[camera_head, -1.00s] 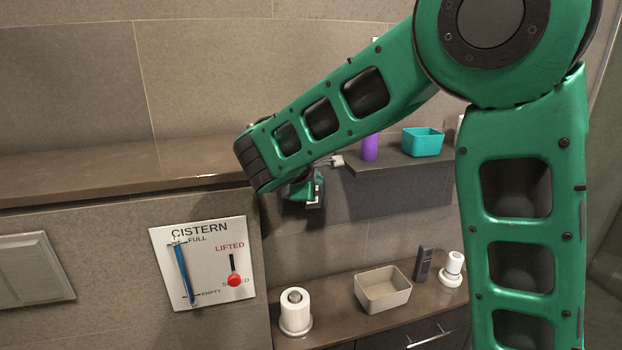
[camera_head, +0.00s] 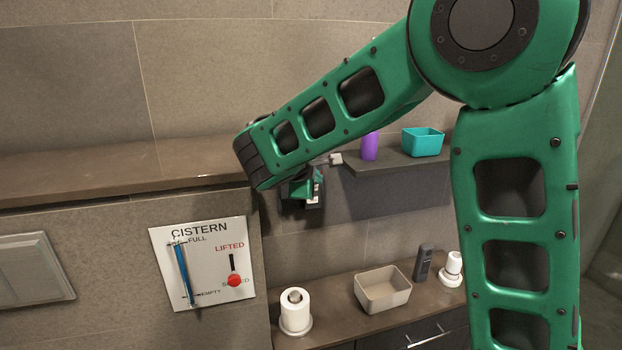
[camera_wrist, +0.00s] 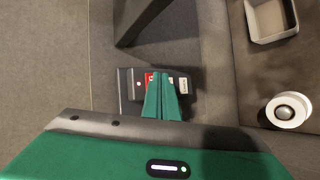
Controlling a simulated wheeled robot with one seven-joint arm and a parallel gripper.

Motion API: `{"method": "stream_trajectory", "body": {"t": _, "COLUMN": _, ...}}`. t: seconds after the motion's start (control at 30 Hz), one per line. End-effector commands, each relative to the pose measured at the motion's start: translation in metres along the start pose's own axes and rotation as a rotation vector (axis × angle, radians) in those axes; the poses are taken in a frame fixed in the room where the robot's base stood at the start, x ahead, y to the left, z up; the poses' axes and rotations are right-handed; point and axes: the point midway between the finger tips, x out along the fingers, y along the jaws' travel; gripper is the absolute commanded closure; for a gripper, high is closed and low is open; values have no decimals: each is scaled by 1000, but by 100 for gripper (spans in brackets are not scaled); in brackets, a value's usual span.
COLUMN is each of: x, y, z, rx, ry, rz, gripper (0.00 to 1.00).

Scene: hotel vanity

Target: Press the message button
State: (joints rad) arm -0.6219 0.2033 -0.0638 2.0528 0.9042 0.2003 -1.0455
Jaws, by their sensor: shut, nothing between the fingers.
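In the wrist view, a dark panel (camera_wrist: 129,96) on the grey wall carries red and white labels, with a small light spot at its left. It may bear the message button, but the print is too small to read. My gripper (camera_wrist: 163,78) is shut and empty, its green fingers in front of the panel and covering its middle. I cannot tell whether the fingertips touch it. In the head view, my gripper (camera_head: 303,188) is below the end of my arm, with part of the dark panel (camera_head: 318,192) just beside it.
A dark shelf (camera_head: 398,164) right of the panel holds a purple cylinder (camera_head: 369,147) and teal box (camera_head: 422,141). The counter below holds a paper roll (camera_head: 295,312), beige tray (camera_head: 383,290) and dark handset (camera_head: 423,263). A cistern board (camera_head: 205,263) is at left.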

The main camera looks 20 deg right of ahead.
Motion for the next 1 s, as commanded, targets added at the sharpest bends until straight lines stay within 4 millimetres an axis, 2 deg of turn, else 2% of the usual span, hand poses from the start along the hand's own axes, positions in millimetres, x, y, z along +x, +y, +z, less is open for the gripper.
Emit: {"method": "stream_trajectory", "body": {"t": 1.0, "x": 5, "y": 3, "z": -4, "rx": 0, "ry": 0, "rz": 0, "gripper": 100}}
